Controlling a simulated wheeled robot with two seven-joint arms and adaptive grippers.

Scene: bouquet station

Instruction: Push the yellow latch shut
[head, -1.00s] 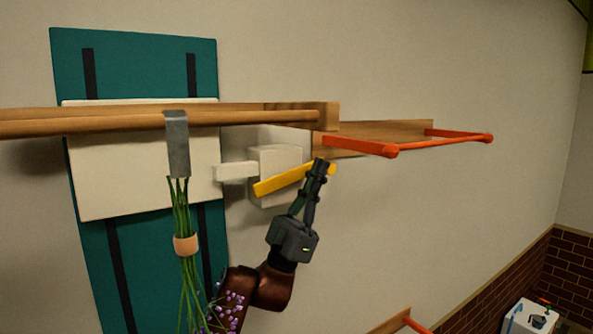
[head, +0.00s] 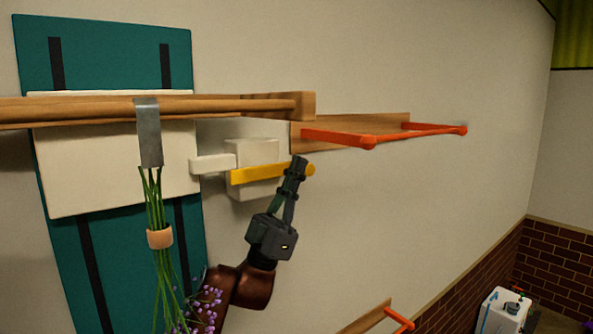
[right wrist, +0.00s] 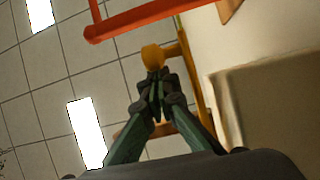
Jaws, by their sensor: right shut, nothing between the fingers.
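The yellow latch (head: 258,173) is a bar with a round knob at its right end, mounted on a white block (head: 240,154) on the wall. It lies nearly level, its right end slightly higher. My right gripper (head: 299,162) is shut and empty, pointing up, with its fingers across the front of the bar near the knob. In the right wrist view the shut fingertips (right wrist: 156,88) are just below the yellow knob (right wrist: 153,56) and look very close to it; I cannot tell whether they touch. My left gripper is not in view.
A wooden rail (head: 220,105) runs above the latch. A metal hook (head: 148,132) on it bears a hanging flower bunch (head: 155,200) at left. An orange bar frame (head: 368,142) juts out at upper right. A white panel (head: 110,165) crosses a teal board (head: 100,50). The wall at right is clear.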

